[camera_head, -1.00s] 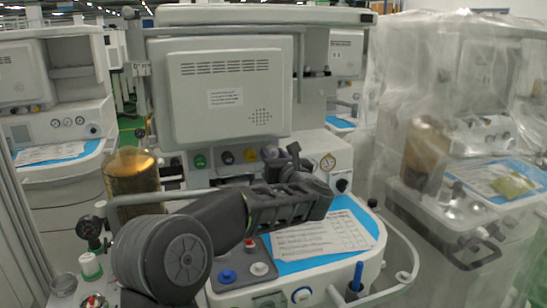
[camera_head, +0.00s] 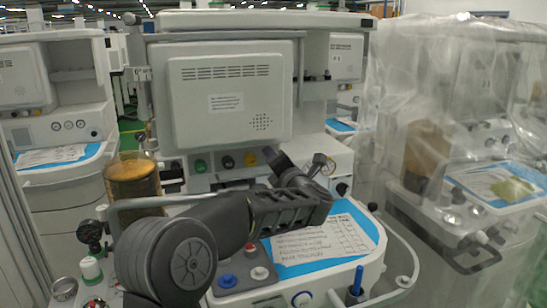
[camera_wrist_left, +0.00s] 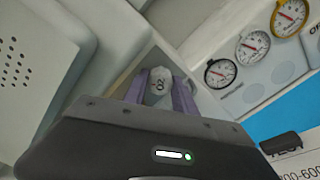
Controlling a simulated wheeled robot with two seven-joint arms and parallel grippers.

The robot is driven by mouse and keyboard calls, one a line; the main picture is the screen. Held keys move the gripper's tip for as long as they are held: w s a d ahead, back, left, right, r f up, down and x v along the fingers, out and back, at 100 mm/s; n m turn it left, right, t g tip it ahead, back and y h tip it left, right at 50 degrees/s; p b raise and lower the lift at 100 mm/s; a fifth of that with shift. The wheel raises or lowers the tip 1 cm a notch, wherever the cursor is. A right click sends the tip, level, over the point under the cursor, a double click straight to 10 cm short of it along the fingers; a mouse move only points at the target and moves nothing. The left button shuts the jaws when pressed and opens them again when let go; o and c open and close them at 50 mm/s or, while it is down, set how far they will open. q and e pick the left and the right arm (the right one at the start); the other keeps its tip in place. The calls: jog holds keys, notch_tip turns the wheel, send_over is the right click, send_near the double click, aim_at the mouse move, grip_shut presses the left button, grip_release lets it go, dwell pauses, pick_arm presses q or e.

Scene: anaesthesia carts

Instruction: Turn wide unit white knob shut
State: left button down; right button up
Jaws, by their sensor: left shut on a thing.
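The white knob (camera_wrist_left: 158,86), marked O2, is on the front panel of the wide unit (camera_head: 225,100). In the left wrist view it sits between the two purple fingers of my left gripper (camera_wrist_left: 160,92), which are shut on it from both sides. In the head view my left gripper (camera_head: 282,165) is at the panel, right of the yellow knob (camera_head: 250,159), and hides the white knob. My right gripper is not in view.
A green knob (camera_head: 200,166) and a black knob (camera_head: 228,162) are left of the yellow one. Gauges (camera_wrist_left: 252,48) are right of the gripper. Below is a worktop with a blue sheet (camera_head: 350,255) and paper. A plastic-covered cart (camera_head: 450,130) stands at right.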

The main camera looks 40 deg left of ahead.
pick_arm(q)
jog(key=m+p, duration=0.4)
jog(key=m, duration=0.4)
dwell(0.4)
jog(key=c, duration=1)
grip_release()
